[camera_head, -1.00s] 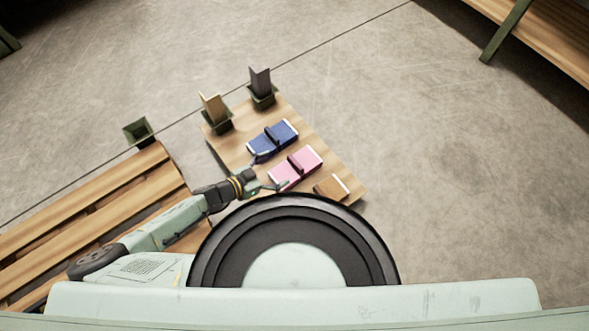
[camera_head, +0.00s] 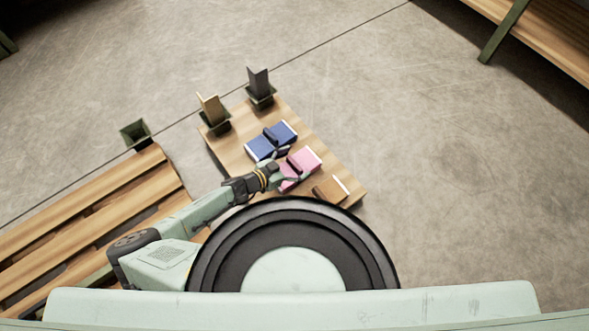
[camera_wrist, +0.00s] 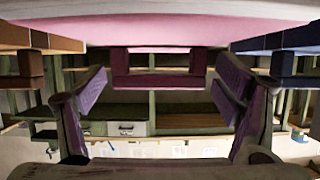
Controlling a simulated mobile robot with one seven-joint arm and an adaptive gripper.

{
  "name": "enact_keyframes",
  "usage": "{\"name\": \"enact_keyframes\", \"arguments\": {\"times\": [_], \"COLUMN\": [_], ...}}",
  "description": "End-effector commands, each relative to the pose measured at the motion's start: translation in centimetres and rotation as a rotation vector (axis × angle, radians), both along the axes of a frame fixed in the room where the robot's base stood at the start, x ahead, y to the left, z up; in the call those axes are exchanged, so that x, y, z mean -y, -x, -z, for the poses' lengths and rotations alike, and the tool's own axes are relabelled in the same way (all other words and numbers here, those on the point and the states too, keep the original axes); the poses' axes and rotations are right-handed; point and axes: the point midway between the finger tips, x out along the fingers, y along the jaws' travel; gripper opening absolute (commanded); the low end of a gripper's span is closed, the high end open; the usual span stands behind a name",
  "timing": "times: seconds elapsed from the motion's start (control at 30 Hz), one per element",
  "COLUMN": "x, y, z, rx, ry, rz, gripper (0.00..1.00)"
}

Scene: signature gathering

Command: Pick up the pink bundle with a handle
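The pink bundle (camera_head: 307,160) lies on the wooden board between a blue and a brown bundle. My gripper (camera_head: 293,166) is at its left end in the head view and hides part of it. In the wrist view the pink bundle (camera_wrist: 160,33) spans the top of the picture. Its dark reddish handle (camera_wrist: 158,82) stands out from it, in line with the gap between my two fingers. My gripper (camera_wrist: 160,92) is open, one finger on each side of that gap. The fingers do not appear to touch the handle; how far it reaches between them is unclear.
The blue bundle (camera_head: 261,148) lies close behind the pink one, the brown bundle (camera_head: 328,190) close in front. Two small holders with upright pieces (camera_head: 216,117) (camera_head: 260,92) stand at the board's far side. A slatted wooden bench (camera_head: 90,215) is at left. Open floor lies to the right.

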Motion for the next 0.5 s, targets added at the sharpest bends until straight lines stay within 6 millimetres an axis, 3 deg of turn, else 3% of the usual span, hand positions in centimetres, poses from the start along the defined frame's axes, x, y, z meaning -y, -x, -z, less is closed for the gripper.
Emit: {"name": "enact_keyframes", "arguments": {"times": [0.5], "x": [-0.01], "y": [0.03], "z": [0.0], "rx": [0.0], "ry": [0.0], "rz": [0.0], "gripper": [0.47]}}
